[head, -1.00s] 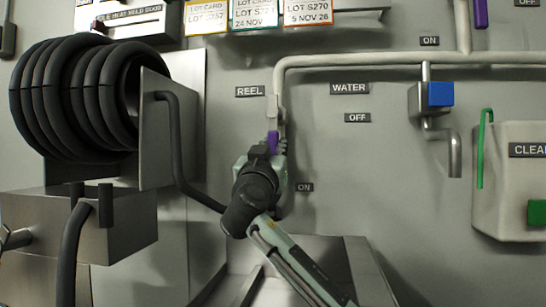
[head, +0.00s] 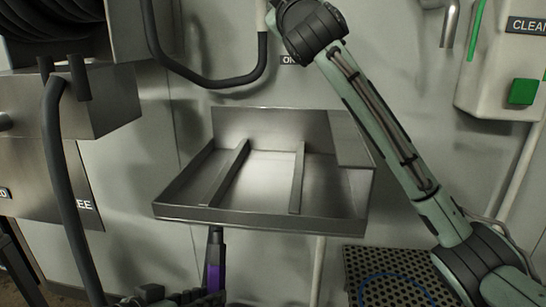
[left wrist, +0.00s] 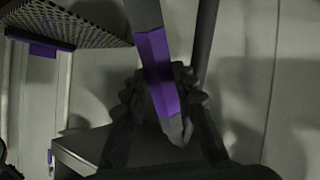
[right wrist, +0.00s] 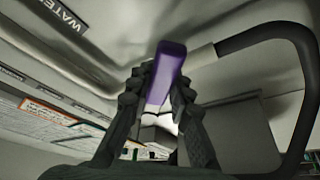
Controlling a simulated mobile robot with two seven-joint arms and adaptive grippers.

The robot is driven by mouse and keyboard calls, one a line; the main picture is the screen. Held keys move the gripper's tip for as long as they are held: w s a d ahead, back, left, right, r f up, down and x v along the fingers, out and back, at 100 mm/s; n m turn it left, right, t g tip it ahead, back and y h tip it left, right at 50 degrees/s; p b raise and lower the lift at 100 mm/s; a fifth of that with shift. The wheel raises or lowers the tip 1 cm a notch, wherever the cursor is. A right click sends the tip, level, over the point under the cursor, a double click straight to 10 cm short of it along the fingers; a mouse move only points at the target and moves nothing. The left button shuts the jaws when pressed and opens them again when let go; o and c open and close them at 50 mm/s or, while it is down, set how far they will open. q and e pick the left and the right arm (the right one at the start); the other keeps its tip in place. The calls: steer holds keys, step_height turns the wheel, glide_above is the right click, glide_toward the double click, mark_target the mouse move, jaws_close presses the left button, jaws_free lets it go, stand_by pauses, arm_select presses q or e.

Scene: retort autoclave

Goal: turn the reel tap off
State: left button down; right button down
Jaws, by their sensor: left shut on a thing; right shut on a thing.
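The reel tap's purple lever (right wrist: 166,72) shows in the right wrist view, between the two fingers of my right gripper (right wrist: 160,88), which is shut on it. A pale pipe (right wrist: 203,55) meets a black hose just beside it. In the head view the lever and my right fingertips are above the frame; only my wrist and arm show. My left gripper (left wrist: 162,95) is shut on a grey handle with a purple band (left wrist: 157,70), seen close in the left wrist view. In the head view that handle (head: 214,275) stands below the sink, with my left gripper (head: 190,296) at the bottom edge.
A steel sink tray (head: 260,222) juts from the wall below the tap. The black hose (head: 215,84) loops from the reel (head: 45,20) at the left. A box with a green button (head: 523,92) is at the right. A perforated plate (head: 352,262) lies lower right.

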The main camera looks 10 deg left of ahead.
steer(key=r+n, duration=0.1)
steer(key=d+n+g, duration=0.1)
steer(key=n, duration=0.1)
steer(key=shift+d+r+n+y, duration=0.2)
steer(key=shift+r+n+y, duration=0.1)
steer(key=shift+r+y, duration=0.1)
steer(key=n, duration=0.1)
steer(key=r+n+g, duration=0.1)
steer(key=n, duration=0.1)
steer(key=shift+d+r, duration=0.25)
steer(key=shift+d, duration=0.1)
steer(key=shift+d+r+n+g, duration=0.1)
steer(key=shift+r+n+g, duration=0.4)
steer(key=shift+n, duration=0.45)
steer(key=shift+d+r+n+g, duration=0.1)
steer(key=shift+r+n+g, duration=0.4)
steer(key=shift+n, duration=0.45)
steer(key=shift+r, duration=0.15)
steer(key=c, duration=1.4)
jaws_free()
steer(key=shift+a, duration=0.1)
steer(key=shift+o, duration=0.2)
steer(key=shift+s, duration=0.1)
steer(key=v, duration=1.1)
steer(key=shift+s+d, duration=0.25)
steer(key=shift+s, duration=0.1)
